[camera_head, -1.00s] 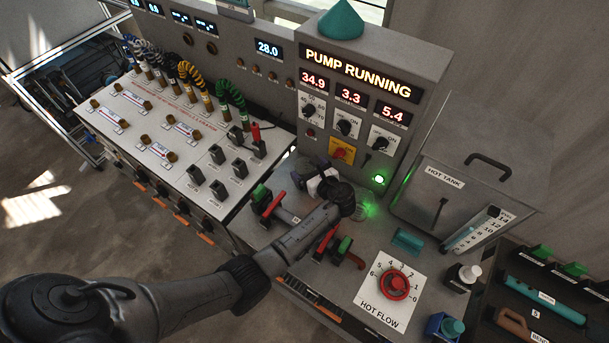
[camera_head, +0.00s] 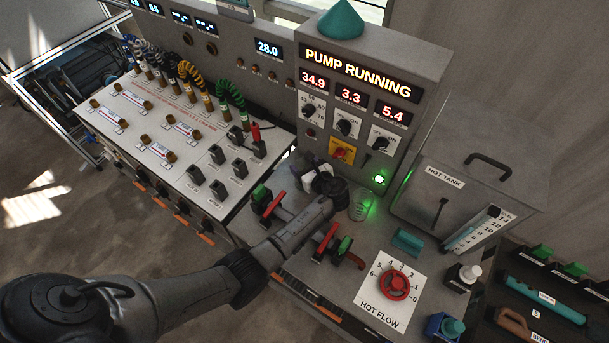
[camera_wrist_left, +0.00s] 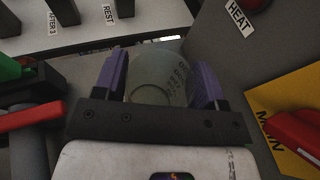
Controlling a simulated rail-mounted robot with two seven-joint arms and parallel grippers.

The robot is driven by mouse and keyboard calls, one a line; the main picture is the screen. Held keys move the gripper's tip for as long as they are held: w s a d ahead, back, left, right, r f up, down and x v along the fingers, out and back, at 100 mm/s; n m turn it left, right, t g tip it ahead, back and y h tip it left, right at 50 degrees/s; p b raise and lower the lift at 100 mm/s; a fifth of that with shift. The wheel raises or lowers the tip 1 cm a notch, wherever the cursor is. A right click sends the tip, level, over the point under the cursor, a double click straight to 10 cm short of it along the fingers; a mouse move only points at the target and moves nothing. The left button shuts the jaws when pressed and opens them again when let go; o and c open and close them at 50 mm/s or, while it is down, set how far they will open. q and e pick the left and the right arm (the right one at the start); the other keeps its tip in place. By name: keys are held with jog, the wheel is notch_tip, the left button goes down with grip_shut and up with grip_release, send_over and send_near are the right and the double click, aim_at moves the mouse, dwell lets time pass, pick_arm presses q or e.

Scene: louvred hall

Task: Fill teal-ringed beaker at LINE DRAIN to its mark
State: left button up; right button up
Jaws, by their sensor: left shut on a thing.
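My left gripper (camera_head: 314,180) reaches over the bench in front of the pump panel. In the left wrist view its two purple fingers are shut on a translucent cylindrical vessel (camera_wrist_left: 160,84) with dark printed markings. I see no teal ring on it, and its fill level cannot be made out. In the head view the wrist mostly hides this vessel. A clear ribbed glass-like thing (camera_head: 362,206), lit green, stands on the bench just right of my left wrist. No LINE DRAIN label is readable. My right gripper is not in view.
Red and green handles stand left (camera_head: 267,203) and right (camera_head: 333,242) of my forearm. The pump panel (camera_head: 360,62) reads PUMP RUNNING. A red HOT FLOW knob (camera_head: 394,285), a teal block (camera_head: 407,241) and the hot tank (camera_head: 470,165) are to the right.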

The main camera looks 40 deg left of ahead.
pick_arm(q)
jog(key=shift+c, duration=0.9)
